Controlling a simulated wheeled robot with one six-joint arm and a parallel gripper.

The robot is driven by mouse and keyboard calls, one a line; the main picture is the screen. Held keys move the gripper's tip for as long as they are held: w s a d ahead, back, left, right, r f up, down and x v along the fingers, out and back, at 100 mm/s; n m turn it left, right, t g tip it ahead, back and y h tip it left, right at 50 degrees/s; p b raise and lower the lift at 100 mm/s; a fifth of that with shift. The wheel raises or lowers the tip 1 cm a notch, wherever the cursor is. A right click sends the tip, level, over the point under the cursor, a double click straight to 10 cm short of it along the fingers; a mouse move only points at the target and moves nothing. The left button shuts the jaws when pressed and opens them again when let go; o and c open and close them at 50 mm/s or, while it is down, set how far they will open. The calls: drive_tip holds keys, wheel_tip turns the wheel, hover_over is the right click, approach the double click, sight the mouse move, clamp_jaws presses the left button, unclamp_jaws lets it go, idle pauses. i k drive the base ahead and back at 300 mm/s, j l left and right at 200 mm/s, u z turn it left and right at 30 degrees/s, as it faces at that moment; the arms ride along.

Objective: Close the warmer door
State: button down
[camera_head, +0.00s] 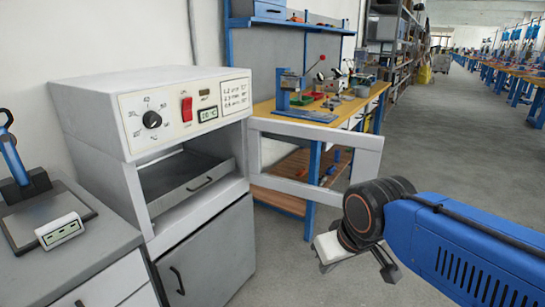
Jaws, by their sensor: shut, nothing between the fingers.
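The warmer (130,108) is a white box at the left with a knob, a red switch and a small display on its front panel. Its door (366,160) is a pale frame around a see-through window. The door stands wide open, swung out to the right from the warmer's right front edge. The warmer's opening shows a grey drawer or tray (190,182) inside. My gripper (328,252) is shut and empty, just below the door's outer right end. Its fingertips are partly hidden by my wrist. I cannot tell if it touches the door.
A grey cabinet door (212,255) with a handle is below the warmer. A grey counter (95,250) with a blue-handled device and a small display unit is at the left. A blue-framed workbench (350,112) stands behind the door. The floor at right is clear.

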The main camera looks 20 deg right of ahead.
sight(369, 149)
drive_tip(key=i+l+z, duration=0.15)
drive_tip(key=i+l, duration=0.2)
drive_tip(key=l, duration=0.25)
drive_tip(key=i+l+z, duration=0.15)
drive_tip(key=i+l, duration=0.2)
drive_tip(key=l, duration=0.15)
drive_tip(key=i+l+u, duration=0.1)
drive_tip(key=i+l, duration=0.25)
drive_tip(key=i+l+u, duration=0.1)
drive_tip(key=i+l, duration=0.25)
drive_tip(key=l, duration=0.25)
drive_tip(key=i+l+u, duration=0.2)
drive_tip(key=u, duration=0.2)
drive_tip(key=i+l+u, duration=0.15)
drive_tip(key=l+u, duration=0.2)
drive_tip(key=i+l+u, duration=0.15)
drive_tip(key=u, duration=0.25)
drive_tip(key=l+u, duration=0.8)
drive_tip(key=k+l+u, duration=0.1)
drive_tip(key=l+u, duration=0.3)
drive_tip(key=k+l+u, duration=0.15)
drive_tip(key=l+u, duration=0.3)
drive_tip(key=l, duration=0.15)
drive_tip(key=k, duration=0.2)
